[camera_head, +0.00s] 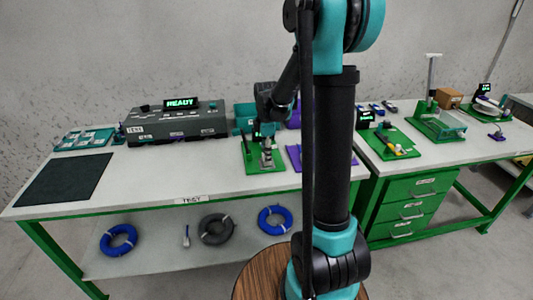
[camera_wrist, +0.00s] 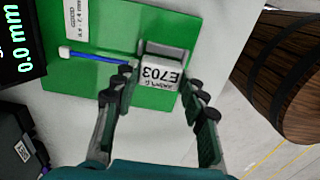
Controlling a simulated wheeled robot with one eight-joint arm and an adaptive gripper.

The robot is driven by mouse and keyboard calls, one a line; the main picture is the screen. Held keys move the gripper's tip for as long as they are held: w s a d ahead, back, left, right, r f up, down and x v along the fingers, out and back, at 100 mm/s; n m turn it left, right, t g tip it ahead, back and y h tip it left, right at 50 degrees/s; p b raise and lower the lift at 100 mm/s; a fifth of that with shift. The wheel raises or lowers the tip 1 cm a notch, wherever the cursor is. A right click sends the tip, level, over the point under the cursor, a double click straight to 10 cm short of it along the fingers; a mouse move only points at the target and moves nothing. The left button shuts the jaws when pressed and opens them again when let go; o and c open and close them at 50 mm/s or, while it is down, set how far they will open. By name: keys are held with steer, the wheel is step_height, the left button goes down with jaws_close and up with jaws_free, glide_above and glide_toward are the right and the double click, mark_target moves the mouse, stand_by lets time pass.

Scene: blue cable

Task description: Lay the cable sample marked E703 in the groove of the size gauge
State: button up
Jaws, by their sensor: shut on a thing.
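The cable sample marked E703 shows in the wrist view as a white tag (camera_wrist: 162,73) between my fingers, with a thin blue cable (camera_wrist: 95,55) running left to a white tip. My gripper (camera_wrist: 163,90) is shut on this sample, with its fingers at either side of the tag. The size gauge's green base (camera_wrist: 110,25) lies beneath, and its display (camera_wrist: 18,45) reads 0.0 mm. A grey block (camera_wrist: 163,48) stands just beyond the tag. The groove cannot be made out. In the head view the green gauge base (camera_head: 251,165) is on the bench below my gripper.
A dark tester reading READY (camera_head: 175,122) and a dark mat (camera_head: 65,180) are on the bench to the left. Another green station (camera_head: 390,143) is on the right-hand bench. A wooden barrel-like stool (camera_wrist: 285,75) stands beyond the bench edge. Cable coils lie on the lower shelf.

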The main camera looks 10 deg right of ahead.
steer(key=shift+f, duration=0.45)
stand_by(0.4)
steer(key=o, duration=1.3)
steer(key=shift+c, duration=0.2)
steer(key=shift+r, duration=0.1)
steer(key=shift+r, duration=3.9)
